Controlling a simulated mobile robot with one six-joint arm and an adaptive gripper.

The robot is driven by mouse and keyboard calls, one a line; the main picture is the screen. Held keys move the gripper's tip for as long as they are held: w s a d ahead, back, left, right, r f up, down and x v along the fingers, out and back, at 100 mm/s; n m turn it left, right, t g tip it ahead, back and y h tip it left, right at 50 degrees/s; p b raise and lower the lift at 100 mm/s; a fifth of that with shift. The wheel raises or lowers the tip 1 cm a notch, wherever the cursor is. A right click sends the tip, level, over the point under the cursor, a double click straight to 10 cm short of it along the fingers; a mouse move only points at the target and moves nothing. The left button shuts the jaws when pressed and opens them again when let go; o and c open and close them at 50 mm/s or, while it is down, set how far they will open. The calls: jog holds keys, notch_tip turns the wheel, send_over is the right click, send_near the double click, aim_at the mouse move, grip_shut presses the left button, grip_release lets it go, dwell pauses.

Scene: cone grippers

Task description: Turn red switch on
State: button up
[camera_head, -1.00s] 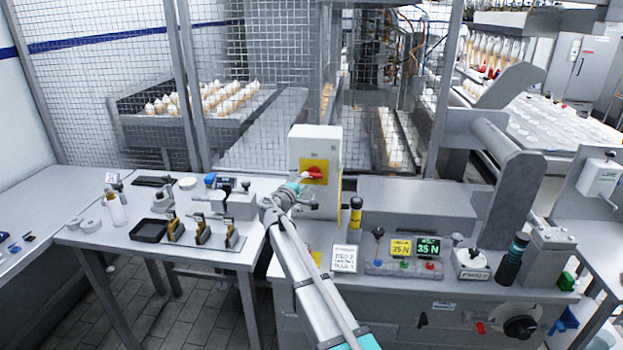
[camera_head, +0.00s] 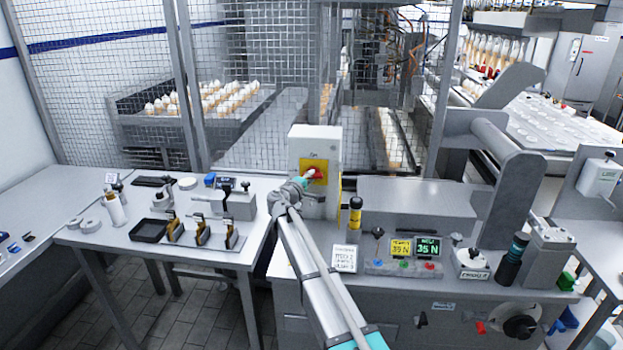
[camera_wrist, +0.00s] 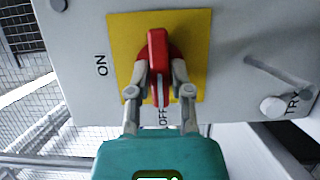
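The red switch (camera_wrist: 157,50) is a rotary handle on a yellow plate (camera_wrist: 195,25), on the front of a pale box (camera_head: 326,146). In the wrist view its handle stands lengthwise in the picture, its lower end toward the OFF label; the ON label is at the left. My gripper (camera_wrist: 159,70) has one finger on each side of the handle, with a small gap seeming to show; contact is not clear. In the head view my gripper (camera_head: 304,180) is at the switch and partly covers it.
A grey lever and round knob (camera_wrist: 272,106) marked TRY are on the box, right of the switch. Below the box, the console holds a yellow-black cylinder (camera_head: 355,214), a sign (camera_head: 345,258) and lit displays (camera_head: 428,248). A wire mesh fence stands behind.

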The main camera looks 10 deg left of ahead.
grip_shut()
jog(key=shift+d, duration=0.2)
jog(key=shift+a, duration=0.2)
jog(key=shift+r+m+p, duration=0.1)
jog(key=shift+m+p, duration=0.25)
jog(key=shift+m, duration=0.05)
jog(key=m+g+y+p, duration=0.1)
jog(key=m+p, duration=0.1)
jog(key=m, duration=0.1)
jog(key=m+g+y+p, duration=0.1)
jog(key=m+p, duration=0.2)
jog(key=shift+s+d+r+y, duration=0.1)
jog(key=shift+r+y, duration=0.1)
jog(key=shift+y, duration=0.1)
jog(key=m+y+p, duration=0.1)
jog(key=m+y, duration=0.1)
jog(key=m, duration=0.1)
jog(key=shift+d+m+g, duration=0.1)
jog(key=shift+m+g, duration=0.2)
jog(key=m+y+p, duration=0.1)
jog(key=m+y, duration=0.1)
jog(key=m, duration=0.1)
jog(key=shift+d, duration=0.1)
